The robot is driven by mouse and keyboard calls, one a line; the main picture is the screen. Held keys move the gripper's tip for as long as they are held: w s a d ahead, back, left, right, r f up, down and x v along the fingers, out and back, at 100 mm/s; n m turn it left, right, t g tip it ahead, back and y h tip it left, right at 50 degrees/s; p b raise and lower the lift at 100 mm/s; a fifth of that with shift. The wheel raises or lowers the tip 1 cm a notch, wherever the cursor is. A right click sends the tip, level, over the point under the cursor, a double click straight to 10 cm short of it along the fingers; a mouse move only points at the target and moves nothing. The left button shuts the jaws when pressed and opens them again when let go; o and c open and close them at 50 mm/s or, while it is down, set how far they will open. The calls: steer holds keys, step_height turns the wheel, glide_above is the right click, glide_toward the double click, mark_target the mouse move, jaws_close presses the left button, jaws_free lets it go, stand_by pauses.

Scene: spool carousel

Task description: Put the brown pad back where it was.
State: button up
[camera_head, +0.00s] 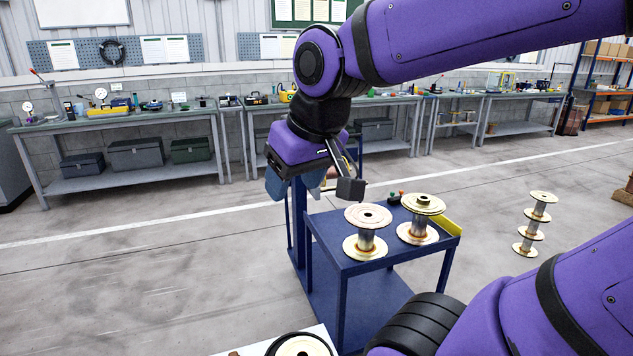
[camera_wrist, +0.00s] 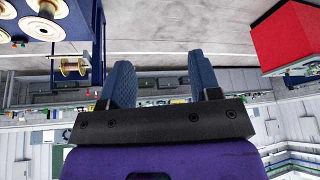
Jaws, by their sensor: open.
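No brown pad can be made out for certain. A small brown bit (camera_head: 234,353) shows at the bottom edge of the head view, on a white surface (camera_head: 262,348), mostly cut off by the frame. My gripper (camera_head: 298,192) hangs beside the left back corner of the blue cart (camera_head: 333,248), fingers pointing down. In the wrist view my gripper (camera_wrist: 163,82) has its two blue padded fingers well apart, with nothing between them. Two metal spools stand upright on the cart, a left one (camera_head: 366,236) and a right one (camera_head: 420,228).
The cart carries a black block with red and green knobs (camera_head: 395,195) and a yellow strip (camera_head: 447,226). Stacked spools (camera_head: 532,233) stand on the floor at right. A round spool top (camera_head: 302,346) is near the bottom edge. A red box (camera_wrist: 288,38) shows in the wrist view.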

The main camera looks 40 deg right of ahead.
steer(key=s, duration=0.4)
steer(key=shift+s+d+r, duration=0.1)
steer(key=shift+s+r, duration=0.25)
steer(key=shift+d, duration=0.1)
stand_by(0.8)
